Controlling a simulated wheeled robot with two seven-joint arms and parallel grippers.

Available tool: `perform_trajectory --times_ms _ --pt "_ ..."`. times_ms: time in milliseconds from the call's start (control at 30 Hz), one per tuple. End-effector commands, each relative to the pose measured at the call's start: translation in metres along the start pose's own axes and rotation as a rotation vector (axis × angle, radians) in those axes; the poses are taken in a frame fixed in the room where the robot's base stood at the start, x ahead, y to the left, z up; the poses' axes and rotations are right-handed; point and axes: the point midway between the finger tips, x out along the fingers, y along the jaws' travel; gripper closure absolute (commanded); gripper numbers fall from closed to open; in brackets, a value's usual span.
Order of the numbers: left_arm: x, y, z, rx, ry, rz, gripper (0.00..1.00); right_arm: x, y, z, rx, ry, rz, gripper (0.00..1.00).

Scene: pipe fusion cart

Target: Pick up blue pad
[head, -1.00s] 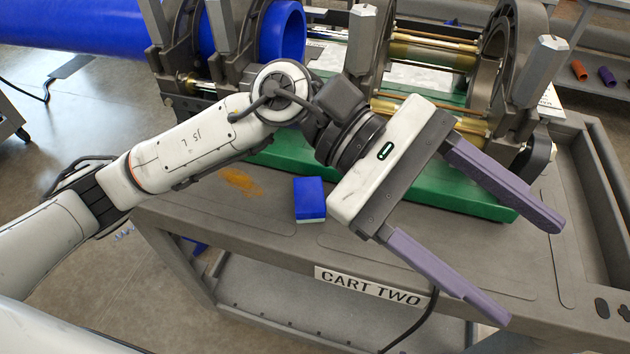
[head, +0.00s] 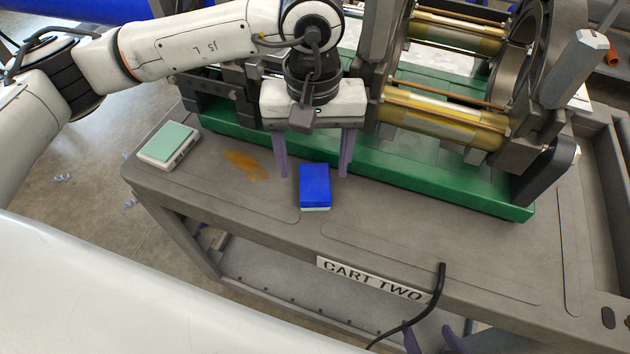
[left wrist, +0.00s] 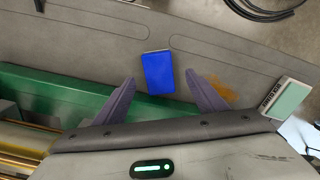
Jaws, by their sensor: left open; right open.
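The blue pad (head: 314,188), a small block with a pale underside, lies on the grey cart top near its front edge. My left gripper (head: 313,172) is open above the cart, with its purple fingers pointing down on the pad's far side. In the left wrist view the pad (left wrist: 158,74) shows just beyond and between the two spread fingertips (left wrist: 160,80), and I see no contact. My right gripper (head: 433,342) shows only as purple fingertips at the bottom edge, open, in front of the cart and away from the pad.
The green base (head: 450,190) of the pipe machine runs along behind the pad. A pale green-topped block (head: 168,144) sits at the cart's left corner. An orange stain (head: 245,164) marks the top. A black cable (head: 438,290) hangs over the front edge. Cart top right of the pad is clear.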

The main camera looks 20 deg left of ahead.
Motion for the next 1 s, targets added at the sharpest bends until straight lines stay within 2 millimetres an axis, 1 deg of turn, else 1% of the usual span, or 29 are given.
perform_trajectory --times_ms 133,300,400,500,667,700,767,800,933,1000 --pt "0.013 0.0 -0.002 -0.002 -0.004 -0.003 0.35 -0.004 0.0 -0.004 0.0 -0.001 0.0 0.39" --pt "0.04 0.002 -0.006 -0.001 -0.005 -0.003 0.35 -0.009 -0.001 -0.009 0.0 -0.001 0.0 0.39" --pt "0.05 0.002 -0.006 0.0 -0.004 -0.001 0.35 -0.01 -0.001 -0.009 0.0 -0.001 0.0 0.39" --pt "0.053 0.002 -0.007 0.0 -0.003 0.001 0.35 -0.01 -0.001 -0.009 0.0 -0.001 0.0 0.39" --pt "0.054 0.003 -0.007 0.0 -0.002 0.001 0.35 -0.01 -0.001 -0.009 0.0 -0.001 0.0 0.39" --pt "0.054 0.003 -0.007 0.0 -0.002 0.001 0.39 -0.01 -0.001 -0.009 0.0 -0.001 0.0 0.39" --pt "0.053 0.003 -0.007 0.0 -0.002 0.001 0.49 -0.01 -0.001 -0.009 0.0 -0.001 0.0 0.39" --pt "0.053 0.003 -0.007 0.0 -0.002 0.001 0.55 -0.01 -0.001 -0.009 0.0 -0.001 0.0 0.39" --pt "0.053 0.003 -0.007 0.0 -0.002 0.001 0.77 -0.01 -0.001 -0.009 0.0 -0.001 0.0 0.39" --pt "0.053 0.003 -0.007 0.0 -0.002 0.001 0.83 -0.01 -0.001 -0.009 0.0 -0.001 0.0 0.39"
